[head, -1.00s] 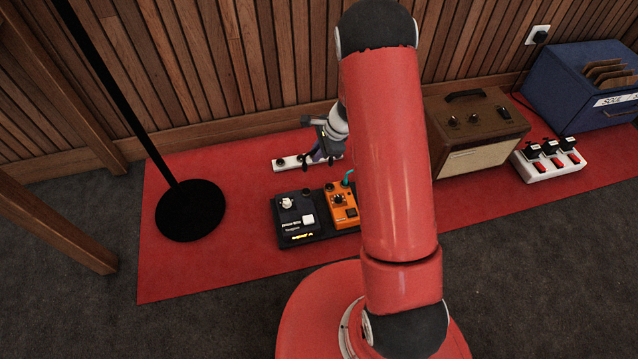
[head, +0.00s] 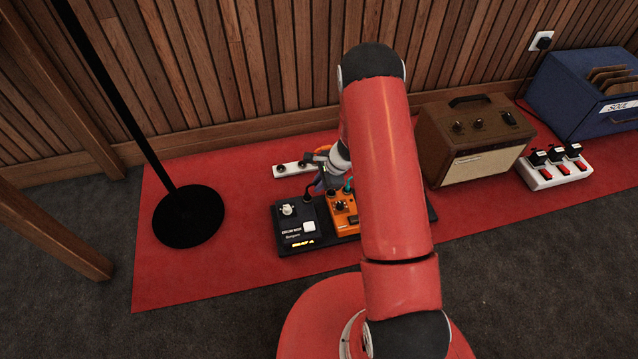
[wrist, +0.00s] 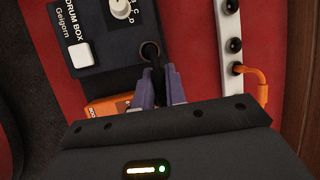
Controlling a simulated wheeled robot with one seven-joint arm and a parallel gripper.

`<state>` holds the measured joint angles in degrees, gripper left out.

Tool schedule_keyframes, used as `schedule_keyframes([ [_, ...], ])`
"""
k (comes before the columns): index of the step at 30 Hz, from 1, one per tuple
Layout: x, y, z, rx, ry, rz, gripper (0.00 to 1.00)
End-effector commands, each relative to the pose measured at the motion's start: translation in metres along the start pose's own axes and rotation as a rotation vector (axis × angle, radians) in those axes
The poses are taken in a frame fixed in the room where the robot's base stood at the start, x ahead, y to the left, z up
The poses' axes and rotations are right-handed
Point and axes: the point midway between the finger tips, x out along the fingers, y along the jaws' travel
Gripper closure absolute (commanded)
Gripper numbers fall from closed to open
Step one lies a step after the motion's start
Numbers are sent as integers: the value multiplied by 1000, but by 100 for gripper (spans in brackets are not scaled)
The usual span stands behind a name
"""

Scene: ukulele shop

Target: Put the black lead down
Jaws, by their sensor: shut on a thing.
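My gripper (wrist: 160,88) is shut on the black lead (wrist: 157,65), whose dark end shows between the purple fingers. The lead's end is at the round socket on the edge of the dark drum box pedal (wrist: 103,30); I cannot tell how far in it sits. In the head view my gripper (head: 321,185) is low behind the drum box (head: 295,222), partly hidden by my arm. A short dark bit of the lead (head: 308,190) shows at the box's back edge.
An orange pedal (head: 341,207) with a teal plug sits right of the drum box. A white socket strip (head: 284,169) with an orange lead (wrist: 263,86) lies behind. A brown amplifier (head: 470,140), white footswitch (head: 553,167) and black stand base (head: 188,216) stand around.

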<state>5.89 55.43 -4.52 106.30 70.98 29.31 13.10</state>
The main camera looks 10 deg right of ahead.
Motion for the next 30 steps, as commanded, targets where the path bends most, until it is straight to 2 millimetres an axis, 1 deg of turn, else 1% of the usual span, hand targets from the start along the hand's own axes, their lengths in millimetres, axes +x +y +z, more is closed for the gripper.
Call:
schedule_keyframes([
  [6,5,1,-2,-1,0,0,100],
  [7,4,1,-2,-1,0,0,86],
  [12,3,1,-1,-1,0,1,65],
  [20,3,1,-1,-1,0,1,65],
  [23,-2,0,1,0,0,1,65],
  [26,-16,-1,1,-1,1,-2,65],
  [30,-46,-2,1,-1,1,-3,65],
])
